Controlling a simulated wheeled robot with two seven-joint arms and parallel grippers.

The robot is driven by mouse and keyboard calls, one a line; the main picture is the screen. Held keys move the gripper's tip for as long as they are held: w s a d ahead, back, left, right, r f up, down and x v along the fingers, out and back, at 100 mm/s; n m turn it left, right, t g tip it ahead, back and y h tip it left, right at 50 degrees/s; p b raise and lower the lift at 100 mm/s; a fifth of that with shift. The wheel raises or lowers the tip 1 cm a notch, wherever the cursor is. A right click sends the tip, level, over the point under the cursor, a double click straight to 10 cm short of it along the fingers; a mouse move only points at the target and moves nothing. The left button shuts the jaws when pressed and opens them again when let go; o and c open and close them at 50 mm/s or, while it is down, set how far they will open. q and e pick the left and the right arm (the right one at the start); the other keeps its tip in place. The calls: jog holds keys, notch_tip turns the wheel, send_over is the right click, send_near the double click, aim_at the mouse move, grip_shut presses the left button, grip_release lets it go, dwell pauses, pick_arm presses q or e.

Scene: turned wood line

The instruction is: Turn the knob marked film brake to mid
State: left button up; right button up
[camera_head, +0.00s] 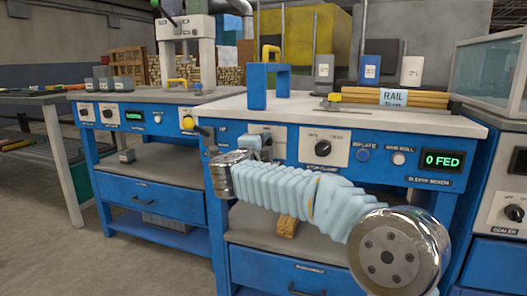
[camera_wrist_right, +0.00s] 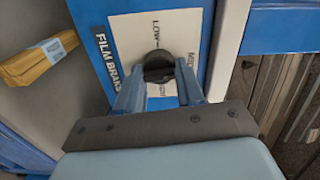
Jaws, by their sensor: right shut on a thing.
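The film brake knob (camera_wrist_right: 158,64) is black and round, on a white plate (camera_wrist_right: 140,38) with "FILM BRAKE" printed beside it on the blue panel. "LOW" shows on the plate; the other marks are partly covered by my fingers. My right gripper (camera_wrist_right: 160,82) has its two blue fingers on either side of the knob, shut on it. Which mark the knob points to cannot be told. In the head view my right gripper (camera_head: 258,143) is at the panel's left part, covering the knob; only some of its plate (camera_head: 273,130) shows. My left gripper is not in view.
To the right on the same panel are another knob plate (camera_head: 323,147), a blue button (camera_head: 363,155), a white button (camera_head: 398,158) and a green "0 FED" display (camera_head: 442,161). A blue handled fixture (camera_head: 258,86) and a bundle of wooden rails (camera_head: 410,98) are on the bench top.

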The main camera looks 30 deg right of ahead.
jog(key=shift+f+m, duration=0.1)
jog(key=shift+m, duration=0.5)
jog(key=o, duration=1)
jog(key=shift+o, duration=0.2)
jog(key=shift+a, duration=0.1)
jog(key=v, duration=1.3)
jog(key=shift+s+a, duration=0.25)
